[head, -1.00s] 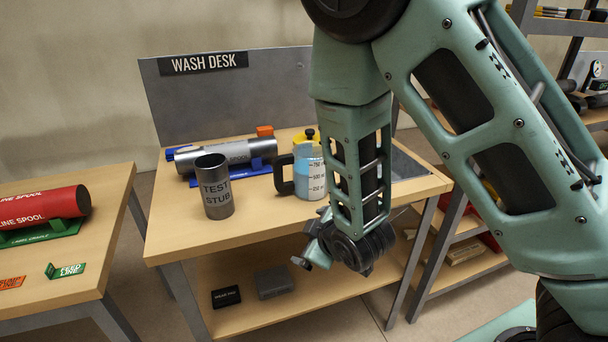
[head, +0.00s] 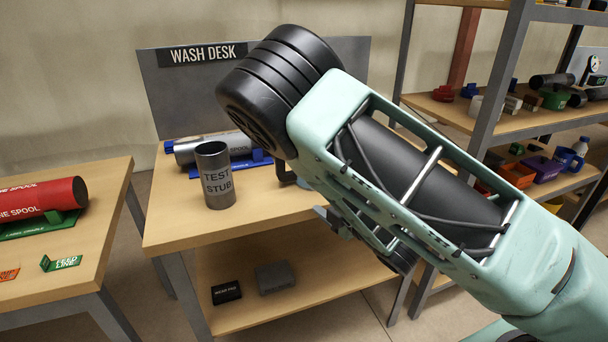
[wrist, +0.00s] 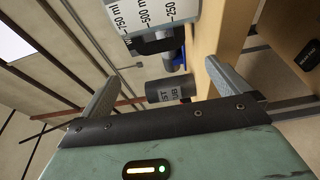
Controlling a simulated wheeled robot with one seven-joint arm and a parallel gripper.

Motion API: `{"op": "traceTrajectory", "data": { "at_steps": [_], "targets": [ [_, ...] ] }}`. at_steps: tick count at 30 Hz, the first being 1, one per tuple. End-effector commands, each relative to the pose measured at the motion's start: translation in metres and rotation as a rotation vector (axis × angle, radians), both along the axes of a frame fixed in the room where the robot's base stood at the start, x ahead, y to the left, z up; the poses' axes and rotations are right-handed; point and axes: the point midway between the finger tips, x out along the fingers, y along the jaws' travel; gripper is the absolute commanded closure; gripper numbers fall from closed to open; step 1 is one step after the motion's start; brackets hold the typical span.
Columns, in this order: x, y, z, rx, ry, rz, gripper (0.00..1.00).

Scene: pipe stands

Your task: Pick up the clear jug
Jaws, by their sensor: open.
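The clear jug (wrist: 158,14) shows in the wrist view at the top edge, with its ml scale and dark handle (wrist: 152,46). In the head view my arm hides most of it; only part of the dark handle (head: 286,174) shows, on the wash desk. My gripper (wrist: 163,74) is open, its two fingers apart with nothing held between them. The jug appears beyond the fingertips, apart from them. In the head view the gripper is mostly hidden behind my arm.
The grey test stub (head: 215,177) stands upright on the wash desk (head: 190,229), left of the jug. A silver spool (head: 232,145) in a blue cradle lies behind it. A red spool (head: 45,199) is on the left table. Shelves (head: 490,110) stand at the right.

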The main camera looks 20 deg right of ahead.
Motion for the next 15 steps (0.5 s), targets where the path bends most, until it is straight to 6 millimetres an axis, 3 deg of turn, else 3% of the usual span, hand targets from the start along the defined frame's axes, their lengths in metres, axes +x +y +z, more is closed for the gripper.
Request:
{"op": "traceTrajectory", "data": {
  "at_steps": [5, 15],
  "targets": [
    [0.012, 0.004, -0.002, 0.0, -0.006, 0.006, 0.0],
    [0.076, 0.023, 0.003, -0.004, -0.002, 0.006, 0.0]
  ]
}}
